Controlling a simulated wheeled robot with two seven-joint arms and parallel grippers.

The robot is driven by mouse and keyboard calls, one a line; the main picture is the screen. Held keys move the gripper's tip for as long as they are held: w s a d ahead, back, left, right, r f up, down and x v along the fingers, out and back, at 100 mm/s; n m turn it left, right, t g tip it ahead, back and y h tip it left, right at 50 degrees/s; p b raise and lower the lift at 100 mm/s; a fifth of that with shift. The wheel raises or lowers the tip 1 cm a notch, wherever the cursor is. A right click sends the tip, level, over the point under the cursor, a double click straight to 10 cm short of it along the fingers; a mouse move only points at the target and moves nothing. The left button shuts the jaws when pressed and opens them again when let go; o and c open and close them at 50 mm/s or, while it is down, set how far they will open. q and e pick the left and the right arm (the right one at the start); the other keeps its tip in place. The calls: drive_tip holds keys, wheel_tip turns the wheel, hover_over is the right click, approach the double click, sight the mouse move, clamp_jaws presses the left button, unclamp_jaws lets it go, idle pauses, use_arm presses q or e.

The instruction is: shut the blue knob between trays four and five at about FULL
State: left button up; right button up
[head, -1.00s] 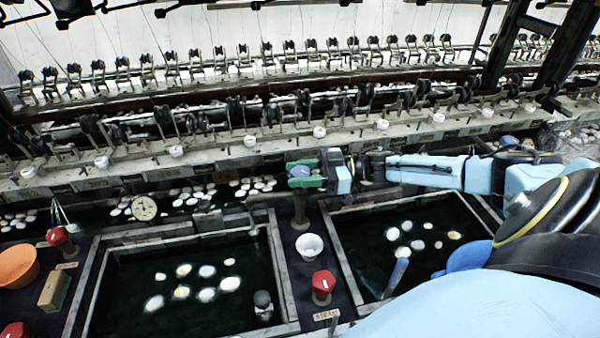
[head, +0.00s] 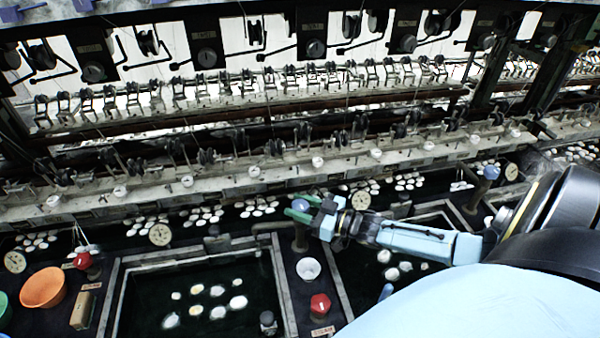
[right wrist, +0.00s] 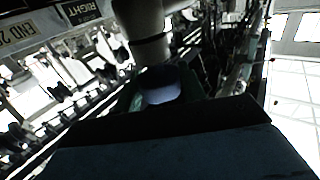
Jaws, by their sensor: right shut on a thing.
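A blue knob (head: 301,204) sits on a short dark post (head: 300,242) between two sunken dark water trays, at the back end of the strip dividing them. My right gripper (head: 303,212) has green fingers, reaches in from the right and is shut on this knob. In the right wrist view the bluish knob (right wrist: 160,85) shows between the fingers, with the dark gripper body in front. Any markings on the knob, such as FULL, are too small or hidden to read. My left gripper is not in view.
The left tray (head: 112,300) holds several white cocoons. A white cup (head: 308,268) and a red knob (head: 320,304) stand on the dividing strip. Another blue knob (head: 490,172) is at the right. An orange bowl (head: 43,288) sits at left. A row of reeling fittings (head: 240,180) runs behind.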

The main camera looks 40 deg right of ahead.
drive_tip(key=shift+m+t+h+p, duration=0.5)
drive_tip(key=shift+m+h+p, duration=0.35)
drive_tip(key=shift+h, duration=0.35)
drive_tip(key=o, duration=1)
drive_tip(key=shift+c, duration=0.2)
drive_tip(key=shift+s, duration=0.1)
drive_tip(key=b+v, duration=0.1)
drive_tip(key=v, duration=1.2)
drive_tip(key=shift+s+r, duration=0.1)
